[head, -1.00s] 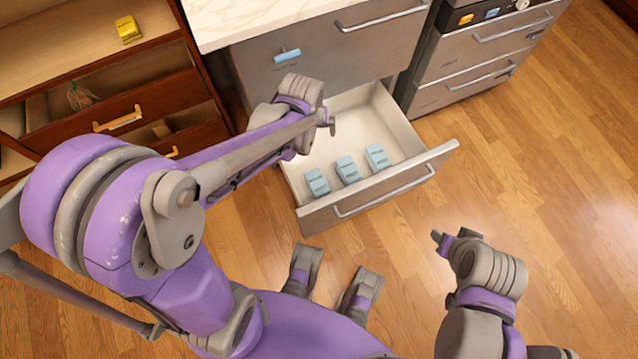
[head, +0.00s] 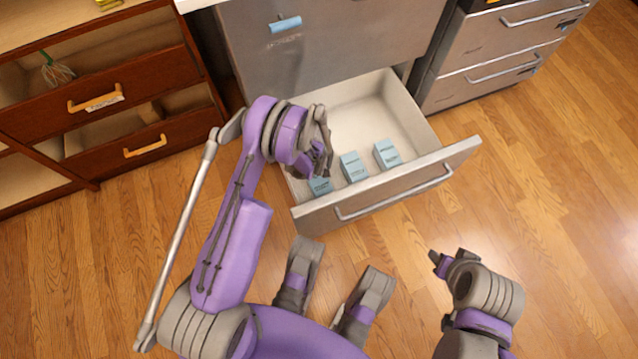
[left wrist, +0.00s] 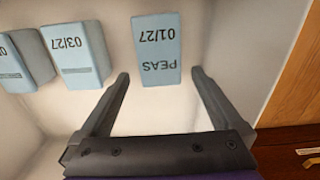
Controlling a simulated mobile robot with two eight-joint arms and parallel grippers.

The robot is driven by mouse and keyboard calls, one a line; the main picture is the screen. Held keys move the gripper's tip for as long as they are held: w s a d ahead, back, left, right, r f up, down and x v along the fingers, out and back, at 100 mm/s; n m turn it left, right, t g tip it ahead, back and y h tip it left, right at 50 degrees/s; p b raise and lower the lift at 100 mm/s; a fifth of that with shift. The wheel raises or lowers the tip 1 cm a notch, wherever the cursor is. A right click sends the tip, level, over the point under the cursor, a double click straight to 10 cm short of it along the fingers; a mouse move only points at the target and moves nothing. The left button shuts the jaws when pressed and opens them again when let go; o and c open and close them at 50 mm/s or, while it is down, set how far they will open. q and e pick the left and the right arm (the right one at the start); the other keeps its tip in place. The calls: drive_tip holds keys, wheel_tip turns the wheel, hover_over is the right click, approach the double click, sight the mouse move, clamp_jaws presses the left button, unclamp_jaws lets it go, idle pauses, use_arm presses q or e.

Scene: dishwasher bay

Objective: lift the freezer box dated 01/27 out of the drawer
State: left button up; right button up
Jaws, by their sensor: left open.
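The pale blue freezer box marked PEAS 01/27 (left wrist: 157,50) lies in the drawer, ahead of my left gripper's (left wrist: 160,74) spread fingers in the left wrist view. The fingers are open, one toward each side of the box, and do not visibly grip it. In the head view this box (head: 320,187) is the leftmost of the row, partly hidden by my left gripper (head: 321,158). The open drawer (head: 415,110) has a white inside and a grey front. My right gripper (head: 447,262) is over the floor at the right, away from the drawer; its jaws are unclear.
A box marked 03/27 (left wrist: 75,52) sits beside the 01/27 box. Another blue box (head: 387,153) is farther right in the drawer. The drawer's back is empty. The drawer front (head: 390,185) stands toward me; a brown cabinet (head: 100,100) is at the left.

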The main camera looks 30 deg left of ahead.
sight(319, 179)
use_arm(q)
wheel_tip(319, 179, down, 4)
drive_tip(key=shift+r+b, duration=0.25)
drive_tip(key=shift+b, duration=0.1)
drive_tip(key=shift+s+d+f+b, duration=0.15)
drive_tip(key=shift+f+b, duration=0.35)
drive_tip(key=shift+f, duration=0.85)
drive_tip(key=shift+d+f+b, duration=0.2)
drive_tip(key=shift+f+b, duration=0.25)
drive_tip(key=shift+f, duration=0.9)
drive_tip(key=c, duration=1.5)
